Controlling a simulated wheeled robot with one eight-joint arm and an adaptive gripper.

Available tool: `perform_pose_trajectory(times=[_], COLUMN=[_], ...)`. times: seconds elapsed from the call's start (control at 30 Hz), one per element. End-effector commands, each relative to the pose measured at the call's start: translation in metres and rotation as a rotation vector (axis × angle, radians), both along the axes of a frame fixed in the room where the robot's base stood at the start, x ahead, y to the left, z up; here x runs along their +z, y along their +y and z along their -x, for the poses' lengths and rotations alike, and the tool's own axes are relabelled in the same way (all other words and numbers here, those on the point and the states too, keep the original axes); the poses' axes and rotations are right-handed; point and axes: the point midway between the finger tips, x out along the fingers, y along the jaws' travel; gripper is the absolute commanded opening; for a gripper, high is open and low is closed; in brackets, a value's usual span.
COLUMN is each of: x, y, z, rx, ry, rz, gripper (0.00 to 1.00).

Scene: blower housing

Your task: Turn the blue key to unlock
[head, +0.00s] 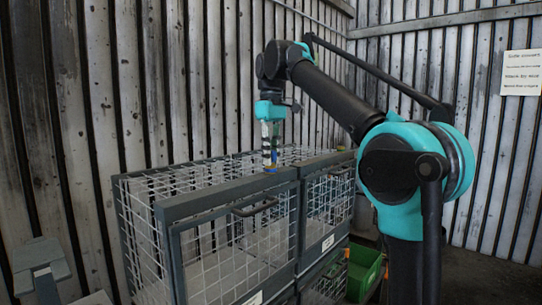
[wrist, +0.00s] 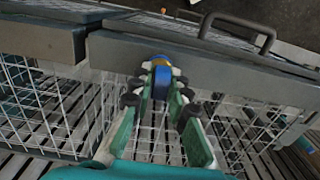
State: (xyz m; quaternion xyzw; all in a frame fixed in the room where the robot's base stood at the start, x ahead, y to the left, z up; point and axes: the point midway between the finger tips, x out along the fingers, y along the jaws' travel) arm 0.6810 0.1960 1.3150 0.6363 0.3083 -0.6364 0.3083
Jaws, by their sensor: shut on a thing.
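The blue key (wrist: 161,79) sits against a yellow round part (wrist: 160,59) on the grey top bar of the wire cage. In the head view a little of the blue key (head: 270,171) shows at the cage's top edge. My gripper (head: 270,161) points straight down there. In the wrist view my gripper (wrist: 162,93) has its fingertips on both sides of the blue key, shut on it. The fingertips hide part of the key. I cannot tell how far the key is turned.
The wire cage (head: 185,209) has grey frames and a dark handle (head: 255,206) on its front door. A green crate (head: 363,272) stands low at the right. Corrugated walls close in behind, with a white sign (head: 521,72) at the right.

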Motion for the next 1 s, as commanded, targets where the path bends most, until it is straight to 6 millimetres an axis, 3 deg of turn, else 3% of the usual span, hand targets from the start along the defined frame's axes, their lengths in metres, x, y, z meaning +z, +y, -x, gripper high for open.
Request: perform_pose_trajectory(times=[0.03, 0.2, 0.57, 1.0], x=[0.000, 0.000, 0.003, 0.056], y=[0.000, 0.000, 0.000, 0.000], z=[0.000, 0.000, 0.000, -0.001], rx=[0.001, 0.002, 0.002, 0.002], ry=[0.000, 0.000, 0.000, 0.000], rz=[0.000, 0.000, 0.000, 0.000], gripper=[0.20, 0.40, 0.40, 0.40])
